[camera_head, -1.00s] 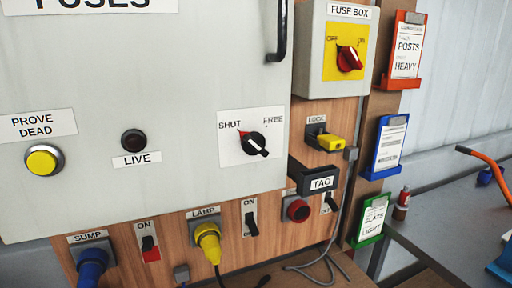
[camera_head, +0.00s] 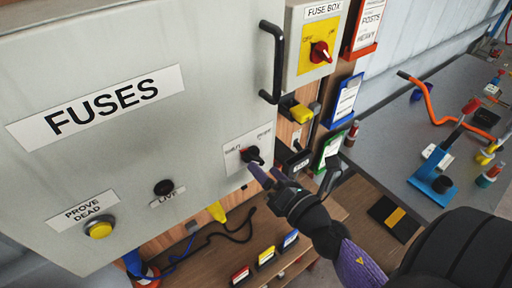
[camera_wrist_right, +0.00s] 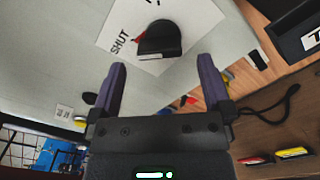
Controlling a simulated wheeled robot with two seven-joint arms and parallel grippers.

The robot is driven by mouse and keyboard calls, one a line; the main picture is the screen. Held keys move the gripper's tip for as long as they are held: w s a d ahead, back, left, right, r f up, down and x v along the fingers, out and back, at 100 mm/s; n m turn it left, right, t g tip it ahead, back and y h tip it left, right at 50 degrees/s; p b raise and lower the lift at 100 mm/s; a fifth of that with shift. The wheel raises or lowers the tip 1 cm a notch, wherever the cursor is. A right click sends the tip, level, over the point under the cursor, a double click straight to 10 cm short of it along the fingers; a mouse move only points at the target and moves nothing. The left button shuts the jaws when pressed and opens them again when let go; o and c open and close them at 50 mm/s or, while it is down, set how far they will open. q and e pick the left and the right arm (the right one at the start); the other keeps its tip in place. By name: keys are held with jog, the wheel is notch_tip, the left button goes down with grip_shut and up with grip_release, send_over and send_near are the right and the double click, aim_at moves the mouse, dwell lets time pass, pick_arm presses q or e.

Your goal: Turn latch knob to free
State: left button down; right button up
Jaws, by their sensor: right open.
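The black latch knob (camera_head: 251,155) sits on a white plate marked SHUT and FREE, at the lower right of the grey FUSES door (camera_head: 140,140). Its red mark is on the SHUT side. My right gripper (camera_head: 262,172) is open and empty, just below and right of the knob in the head view. In the right wrist view the knob (camera_wrist_right: 160,40) lies just beyond and between the two purple fingertips (camera_wrist_right: 162,68), which appear apart from it. My left gripper is in neither view.
A black door handle (camera_head: 271,62) stands out above the knob. The fuse box (camera_head: 310,75) with a red switch and a yellow key-like block (camera_head: 302,114) are to the right. A grey bench (camera_head: 400,130) with tools is further right.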

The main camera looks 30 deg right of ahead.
aim_at(257, 162)
jog(key=shift+w+a+p, duration=0.2)
jog(key=shift+w+p, duration=0.1)
jog(key=shift+w, duration=1.6)
